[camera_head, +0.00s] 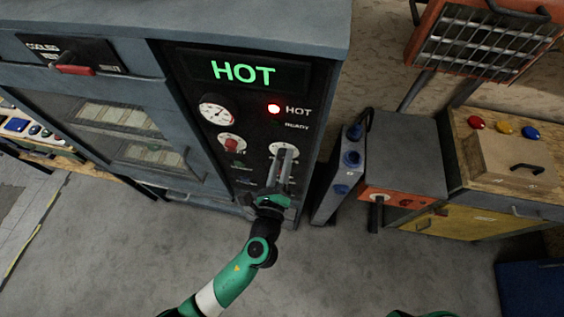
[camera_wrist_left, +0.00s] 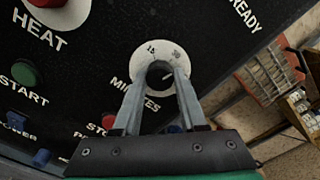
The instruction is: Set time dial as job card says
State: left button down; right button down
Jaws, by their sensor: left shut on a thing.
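The time dial (camera_wrist_left: 160,72) is a dark knob on a white round plate marked 15 and 30, with MINUTES lettered beside it. My left gripper (camera_wrist_left: 163,80) has its two grey fingers on either side of the knob and is shut on it. In the head view the dial plate (camera_head: 283,150) shows at the lower right of the oven's black panel, and my left gripper (camera_head: 285,165) reaches up to it from below. The knob's pointer is too small and covered to read. I see no job card that I can read. My right gripper is not in view.
The oven display (camera_head: 243,73) reads HOT, and a red lamp (camera_head: 273,109) glows beside HOT. A red heat knob (camera_head: 231,145) and a gauge (camera_head: 217,112) sit left of the dial. A grey cabinet (camera_head: 400,150) stands to the right. Open floor lies in front.

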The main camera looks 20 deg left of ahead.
pick_arm(q)
jog(key=shift+n+b, duration=0.75)
jog(key=shift+n, duration=0.95)
jog(key=shift+c, duration=2.2)
grip_release()
jog(key=v, duration=1.1)
jog(key=shift+s, duration=0.3)
